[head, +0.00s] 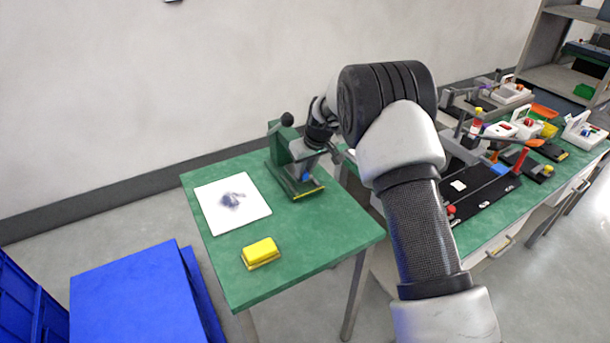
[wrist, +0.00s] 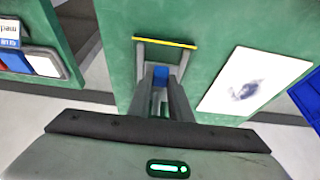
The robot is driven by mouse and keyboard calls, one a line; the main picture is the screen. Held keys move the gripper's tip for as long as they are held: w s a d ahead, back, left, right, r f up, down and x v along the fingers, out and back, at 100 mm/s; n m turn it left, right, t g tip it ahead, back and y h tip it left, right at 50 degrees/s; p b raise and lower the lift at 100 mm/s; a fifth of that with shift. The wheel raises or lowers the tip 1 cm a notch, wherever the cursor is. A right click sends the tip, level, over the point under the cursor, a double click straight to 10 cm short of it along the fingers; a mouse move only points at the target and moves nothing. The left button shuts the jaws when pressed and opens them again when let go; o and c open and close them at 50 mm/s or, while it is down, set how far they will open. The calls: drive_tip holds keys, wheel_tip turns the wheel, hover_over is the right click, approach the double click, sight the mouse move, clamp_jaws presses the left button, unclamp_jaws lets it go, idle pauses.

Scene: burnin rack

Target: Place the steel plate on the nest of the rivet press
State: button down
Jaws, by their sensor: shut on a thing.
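The green rivet press (head: 283,150) stands at the back of the small green table, with a dark ball-ended lever on top and a yellow strip along its base front. A small blue part (head: 306,177) shows low at the press, and blue also shows between the fingers in the wrist view. My gripper (head: 310,162) is at the press, pointing down over its base; it also shows in the wrist view (wrist: 160,82). It is shut on the steel plate, of which little can be told apart from the grey fingers and press. Contact with the nest cannot be seen.
A white sheet with a dark smudge (head: 250,214) and a yellow block (head: 261,252) lie on the green table (head: 315,243). Blue boxes (head: 135,295) stand at lower left. The right bench holds a black board (head: 478,198) and several crowded small items.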

drive_tip(key=shift+f, duration=1.2)
drive_tip(key=shift+f, duration=0.2)
drive_tip(key=c, duration=1.6)
unclamp_jaws()
